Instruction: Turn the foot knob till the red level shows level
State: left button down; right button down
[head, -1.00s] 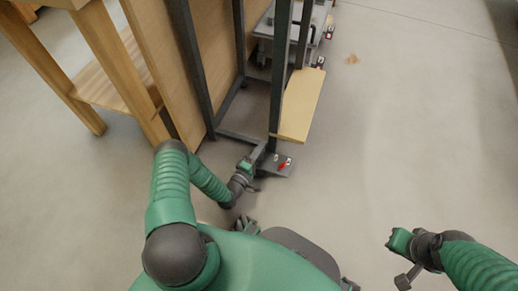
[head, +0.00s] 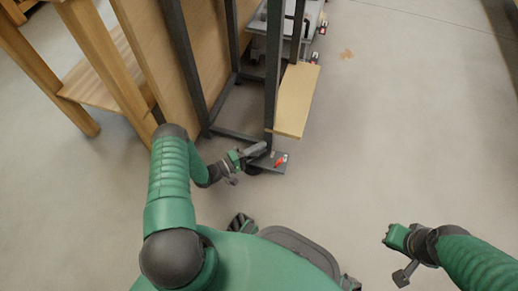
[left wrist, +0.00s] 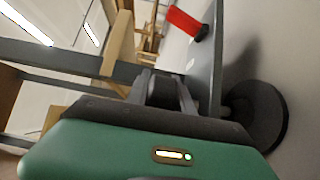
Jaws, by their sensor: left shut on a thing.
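The red level (head: 281,160) sits on a small grey plate at the foot of a dark metal frame (head: 271,90). It also shows as a red block in the left wrist view (left wrist: 186,23). My left gripper (head: 262,150) is at this foot, just left of the level. In the left wrist view its fingers are shut on a dark round foot knob (left wrist: 162,91). A dark foot disc (left wrist: 258,115) shows right of the fingers. The level's reading is too small to tell. My right gripper (head: 391,239) is over bare floor at the right, apart from everything; its jaws are unclear.
A wooden shelf board (head: 297,100) juts from the frame above the foot. A wooden bench (head: 105,75) stands at the left. Another grey unit (head: 300,28) with red-marked feet stands farther back. The floor (head: 400,130) to the right is clear.

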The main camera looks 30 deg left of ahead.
pick_arm(q)
jog(key=shift+a+f, duration=0.15)
jog(key=shift+a, duration=0.05)
jog(key=c, duration=1.4)
grip_release()
jog(key=p+v, duration=0.2)
jog(key=v, duration=0.1)
jog(key=p+v, duration=0.1)
jog(key=v, duration=0.1)
jog(key=shift+s+d+r, duration=0.1)
jog(key=shift+r, duration=0.2)
jog(key=p+v, duration=0.1)
jog(key=v, duration=0.3)
jog(key=p+v, duration=0.1)
jog(key=v, duration=0.2)
jog(key=p+v, duration=0.1)
jog(key=v, duration=0.3)
jog(key=shift+s+a+f, duration=0.2)
jog(key=shift+s+f, duration=0.15)
jog(key=shift+f, duration=0.05)
jog(key=shift+p, duration=0.3)
